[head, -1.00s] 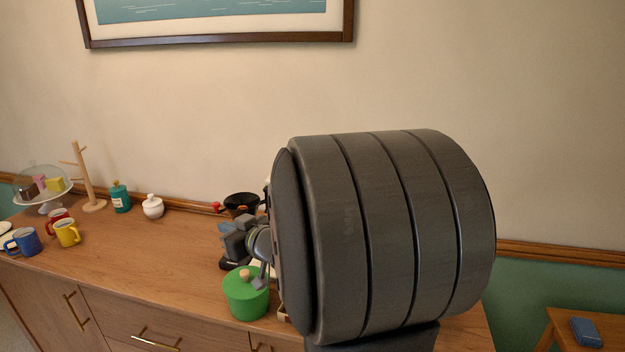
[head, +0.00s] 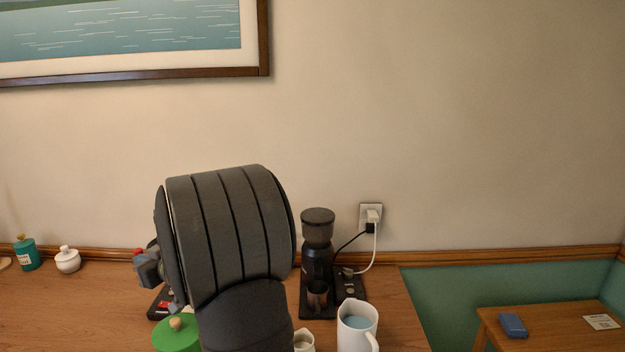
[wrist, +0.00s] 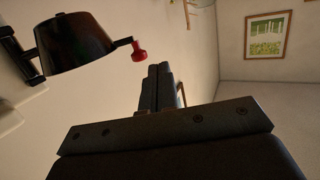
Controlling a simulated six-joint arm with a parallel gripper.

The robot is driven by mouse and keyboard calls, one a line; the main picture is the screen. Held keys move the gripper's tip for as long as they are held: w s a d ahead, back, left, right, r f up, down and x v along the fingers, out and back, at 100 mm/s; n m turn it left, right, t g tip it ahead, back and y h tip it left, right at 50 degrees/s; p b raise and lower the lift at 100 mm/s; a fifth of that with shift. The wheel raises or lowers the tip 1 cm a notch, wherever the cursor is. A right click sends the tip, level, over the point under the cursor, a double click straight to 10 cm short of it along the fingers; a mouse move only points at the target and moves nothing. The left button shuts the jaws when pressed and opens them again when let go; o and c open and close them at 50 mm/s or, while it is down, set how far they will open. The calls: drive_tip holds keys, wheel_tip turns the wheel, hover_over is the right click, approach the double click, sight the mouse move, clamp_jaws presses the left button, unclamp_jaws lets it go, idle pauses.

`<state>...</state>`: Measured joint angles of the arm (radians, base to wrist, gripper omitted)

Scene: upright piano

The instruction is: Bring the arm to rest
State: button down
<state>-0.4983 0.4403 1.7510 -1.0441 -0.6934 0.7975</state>
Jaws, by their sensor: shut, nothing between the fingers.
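My gripper (wrist: 158,85) shows in the wrist view with its fingers together and nothing between them. The arm link hides most of the wrist. In the wrist view, a dark pot-like thing (wrist: 75,42) with a red knob (wrist: 139,50) is close by on the upper left, apart from the fingers.
A teal bottle (head: 27,252) and white jar (head: 67,260) are at left. A side table (head: 550,319) is at right.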

drive_tip(key=shift+w+a+f, duration=0.2)
drive_tip(key=shift+w+a, duration=0.4)
drive_tip(key=shift+w, duration=0.1)
drive_tip(key=shift+w+a+f, duration=0.15)
drive_tip(key=shift+w+a, duration=0.4)
drive_tip(key=shift+w, duration=0.1)
drive_tip(key=s+d+r, duration=0.3)
drive_tip(key=s+d, duration=0.6)
drive_tip(key=s, duration=0.2)
drive_tip(key=w+a+f, duration=0.3)
drive_tip(key=w+a, duration=0.6)
drive_tip(key=w, duration=0.2)
drive_tip(key=d+n+g+y, duration=0.1)
drive_tip(key=d+n+g, duration=0.3)
drive_tip(key=d, duration=1.1)
drive_tip(key=shift+n+g+y, duration=0.3)
drive_tip(key=shift+g+y, duration=0.1)
drive_tip(key=shift+g, duration=0.6)
drive_tip(key=shift+w, duration=0.1)
drive_tip(key=shift+a, duration=0.1)
